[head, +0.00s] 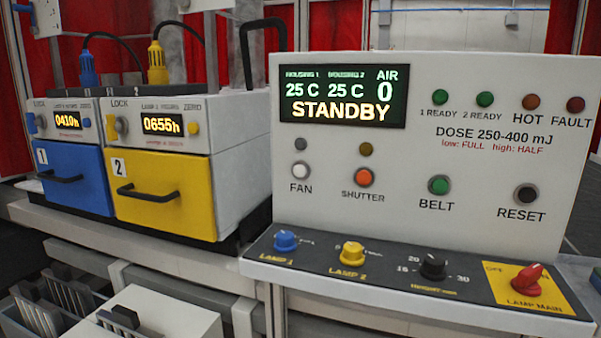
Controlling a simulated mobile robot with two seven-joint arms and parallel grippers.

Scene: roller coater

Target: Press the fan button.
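The fan button (300,170) is a pale round button in a dark ring on the left of the white control panel (480,220), above the label FAN. A small grey, unlit lamp (300,144) sits right above it. The panel's display (342,98) reads 25 C for both housings, AIR 0 and STANDBY. Neither of my grippers is in the head view, and nothing covers the fan button.
Beside it are the orange shutter button (365,177), green belt button (439,185) and black reset button (526,195). Knobs and the red lamp main switch (527,277) stick up from the ledge below. Blue (75,180) and yellow (162,192) drawers stand left.

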